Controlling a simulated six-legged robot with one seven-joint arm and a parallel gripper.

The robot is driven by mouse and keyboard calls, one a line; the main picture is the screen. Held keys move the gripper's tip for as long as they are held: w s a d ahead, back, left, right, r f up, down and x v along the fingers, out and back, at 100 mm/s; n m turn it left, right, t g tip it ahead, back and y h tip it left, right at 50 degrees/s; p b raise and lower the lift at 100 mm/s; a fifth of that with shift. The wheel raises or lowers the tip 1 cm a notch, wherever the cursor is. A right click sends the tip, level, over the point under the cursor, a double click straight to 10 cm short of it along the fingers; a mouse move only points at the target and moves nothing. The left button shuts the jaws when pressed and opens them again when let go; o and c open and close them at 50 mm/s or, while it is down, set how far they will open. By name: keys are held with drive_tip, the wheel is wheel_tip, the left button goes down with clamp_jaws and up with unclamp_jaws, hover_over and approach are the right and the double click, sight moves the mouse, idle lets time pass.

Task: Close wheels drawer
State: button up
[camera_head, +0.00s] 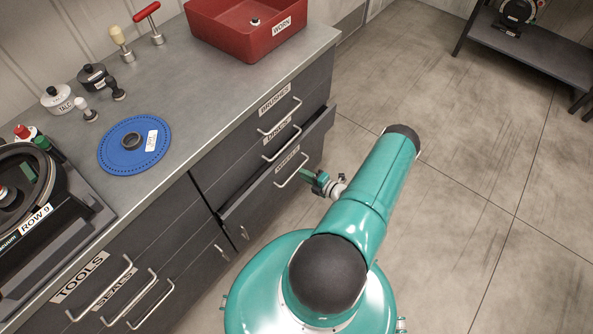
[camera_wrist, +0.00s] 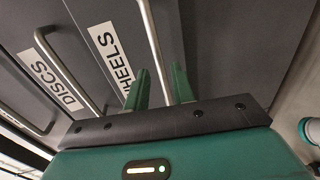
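The wheels drawer (camera_head: 262,190) is the lowest in its stack, below the discs drawer (camera_head: 270,145). It stands partly open, its front jutting out past the fronts above. Its bar handle (camera_head: 292,170) is on the front, and its WHEELS label (camera_wrist: 113,60) shows in the wrist view. My gripper (camera_head: 316,180) is just right of the handle. In the wrist view my gripper's (camera_wrist: 160,86) green fingers are apart, and the wheels handle (camera_wrist: 153,45) runs through the gap between them in the picture. I cannot tell whether they touch it.
The brushes drawer (camera_head: 275,102) and discs drawer look shut. The counter (camera_head: 196,98) above holds a red WORN bin (camera_head: 240,35), a blue disc (camera_head: 118,155) and several small tools. Bare floor (camera_head: 470,180) lies to the right. A dark bench (camera_head: 540,60) stands at the far right.

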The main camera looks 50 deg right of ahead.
sight(290, 165)
drive_tip(key=shift+x, duration=2.35)
clamp_jaws()
drive_tip(key=shift+w, duration=0.1)
drive_tip(key=shift+r+x, duration=0.2)
drive_tip(key=shift+x, duration=0.85)
drive_tip(key=shift+r+x, duration=0.25)
drive_tip(key=shift+x, duration=0.8)
unclamp_jaws()
drive_tip(key=shift+w, duration=0.2)
drive_tip(key=shift+s, duration=0.1)
